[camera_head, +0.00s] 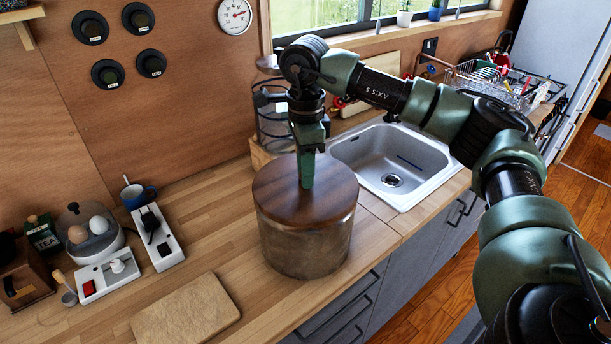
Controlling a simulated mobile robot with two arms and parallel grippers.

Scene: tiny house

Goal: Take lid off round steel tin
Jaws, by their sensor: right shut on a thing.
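The round steel tin (305,247) stands upright on the wooden counter, in the middle of the head view. Its brown wooden lid (277,193) sits on top, level and covering the mouth. My right gripper (306,183) comes down from above onto the middle of the lid. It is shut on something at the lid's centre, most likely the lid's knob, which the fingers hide. I see no gap between lid and tin. My left gripper is not in view.
A steel sink (392,165) lies to the right behind the tin. A cutting board (186,313) lies at front left. A power strip (158,237), an egg cooker (91,236) and a blue mug (138,195) stand at left. A dish rack (497,85) is at back right.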

